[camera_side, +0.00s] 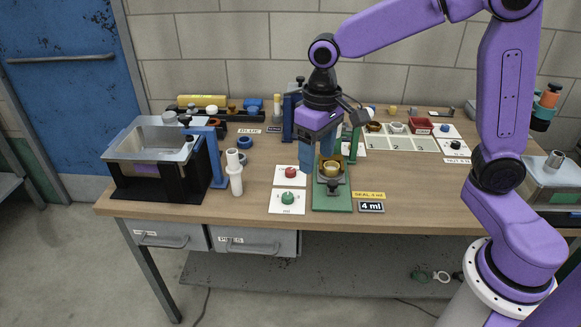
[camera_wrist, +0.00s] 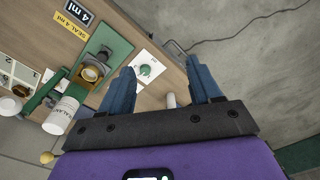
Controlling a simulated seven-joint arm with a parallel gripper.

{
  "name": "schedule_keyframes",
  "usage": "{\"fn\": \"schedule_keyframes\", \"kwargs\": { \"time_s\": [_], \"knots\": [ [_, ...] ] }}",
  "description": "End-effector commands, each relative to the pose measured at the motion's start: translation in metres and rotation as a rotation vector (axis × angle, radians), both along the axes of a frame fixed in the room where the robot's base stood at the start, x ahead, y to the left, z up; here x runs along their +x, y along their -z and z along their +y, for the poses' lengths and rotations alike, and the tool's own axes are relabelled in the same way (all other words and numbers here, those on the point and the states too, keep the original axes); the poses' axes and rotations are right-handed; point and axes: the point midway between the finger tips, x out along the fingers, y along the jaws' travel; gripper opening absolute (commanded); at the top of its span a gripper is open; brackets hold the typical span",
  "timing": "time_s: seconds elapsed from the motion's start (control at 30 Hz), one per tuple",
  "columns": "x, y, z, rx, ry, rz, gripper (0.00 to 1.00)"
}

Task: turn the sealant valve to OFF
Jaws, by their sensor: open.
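My gripper (camera_side: 308,168) is open, with its blue fingers pointing down over the bench beside the green stand (camera_side: 333,203). In the wrist view its fingers (camera_wrist: 162,68) are spread apart with nothing held between them. A white canister with sealant lettering (camera_wrist: 62,115) is by the green stand, to the left of the fingers.
A green knob (camera_side: 288,198) and a red knob (camera_side: 291,172) sit on white cards left of the stand. A white bottle-like part (camera_side: 235,175) stands further left, near a black-framed metal basin (camera_side: 150,143). A "4 ml" label (camera_side: 371,207) lies right of the stand.

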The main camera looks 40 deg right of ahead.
Motion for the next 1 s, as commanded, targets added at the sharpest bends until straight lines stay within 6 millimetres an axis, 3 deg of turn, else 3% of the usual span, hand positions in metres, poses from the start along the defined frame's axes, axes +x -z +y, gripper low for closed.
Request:
{"fn": "schedule_keyframes", "kwargs": {
  "time_s": [0.1,0.27,0.5,0.73,1.0],
  "knots": [
    [0.047,0.006,-0.006,-0.003,0.178,0.006,0.63],
    [0.105,0.016,-0.024,-0.004,0.416,0.01,0.63],
    [0.18,0.037,-0.071,-0.003,0.768,0.014,0.63],
    [0.218,0.055,-0.114,-0.003,1.008,0.017,0.63],
    [0.226,0.068,-0.128,-0.003,1.075,0.019,0.63]
  ]
}}
